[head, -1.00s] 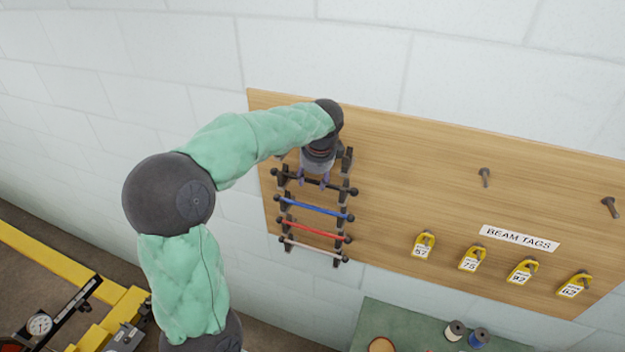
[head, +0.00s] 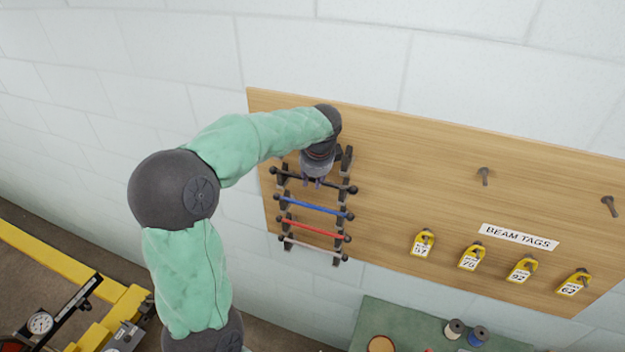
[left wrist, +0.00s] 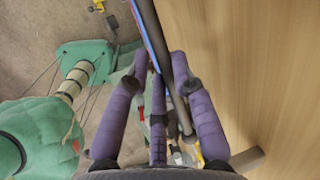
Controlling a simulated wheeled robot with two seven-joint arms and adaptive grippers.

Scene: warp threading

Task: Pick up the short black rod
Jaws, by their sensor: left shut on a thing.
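The short black rod (head: 338,186) lies across the top of the wall rack in the head view, with a round knob at each end. My left gripper (head: 312,183) comes down from above onto its middle and is shut on it. In the left wrist view the dark rod (left wrist: 165,60) runs between the purple fingers of the left gripper (left wrist: 160,68). The rod still appears to lie at the rack's top supports. My right gripper is not in view.
Below it on the rack are a blue rod (head: 314,207), a red rod (head: 313,229) and a pale rod (head: 313,248). The wooden board (head: 410,165) also carries bare pegs and several yellow tags (head: 471,257). A green table (head: 400,325) with spools stands below.

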